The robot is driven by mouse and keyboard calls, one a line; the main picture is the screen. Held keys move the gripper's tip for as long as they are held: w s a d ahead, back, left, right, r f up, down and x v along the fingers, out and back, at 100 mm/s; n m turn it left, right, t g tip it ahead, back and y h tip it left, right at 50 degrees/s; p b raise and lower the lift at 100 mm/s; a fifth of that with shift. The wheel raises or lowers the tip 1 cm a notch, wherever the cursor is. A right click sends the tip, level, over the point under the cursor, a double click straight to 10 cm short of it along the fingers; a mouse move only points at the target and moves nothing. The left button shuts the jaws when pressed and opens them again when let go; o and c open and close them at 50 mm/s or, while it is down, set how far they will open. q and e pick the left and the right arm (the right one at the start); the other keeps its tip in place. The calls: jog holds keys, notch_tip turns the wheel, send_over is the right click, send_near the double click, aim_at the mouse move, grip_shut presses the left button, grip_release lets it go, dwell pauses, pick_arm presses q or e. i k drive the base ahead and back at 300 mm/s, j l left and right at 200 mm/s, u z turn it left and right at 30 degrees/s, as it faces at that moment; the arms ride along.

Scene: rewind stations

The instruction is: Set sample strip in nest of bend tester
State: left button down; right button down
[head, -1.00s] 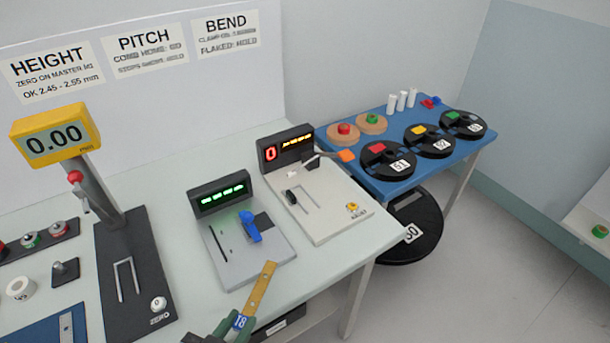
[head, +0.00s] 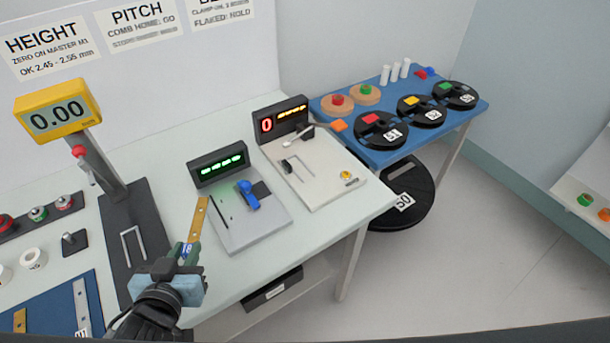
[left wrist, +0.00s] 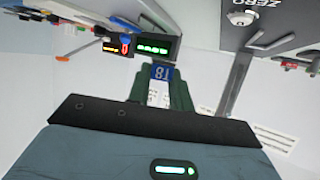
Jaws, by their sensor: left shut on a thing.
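My left gripper (head: 190,246) is shut on the sample strip (head: 199,218), a flat gold-brown strip with a blue tag marked 18. The strip points up and away from the fingers, left of the pitch device. In the left wrist view the tag (left wrist: 161,73) sits between the green fingers (left wrist: 160,92), and the strip's far part is hard to make out. The bend tester (head: 335,190) is a pale plate with a red 0 display, right of and beyond the gripper. Its nest (head: 300,170) looks like a narrow outlined slot with a black block at one end; nothing lies in it. My right gripper is not in view.
The grey pitch device (head: 262,222) with a blue lever stands between the strip and the bend tester. The height gauge (head: 58,110) stands at left. A blue table (head: 385,152) with black reels is beyond, at right. The counter's front edge is near.

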aim_at(306, 175)
jog(key=i+l+u, duration=0.1)
jog(key=u, duration=0.7)
jog(key=l+u, duration=0.6)
jog(key=l, duration=0.15)
jog(key=l+u, duration=0.15)
jog(key=l, duration=0.25)
jog(key=k+l+u, duration=0.1)
jog(key=l, duration=0.8)
jog(key=k+l, duration=0.15)
jog(key=l, duration=0.3)
jog(key=l+u, duration=0.1)
jog(key=l, duration=0.4)
jog(key=k, duration=0.05)
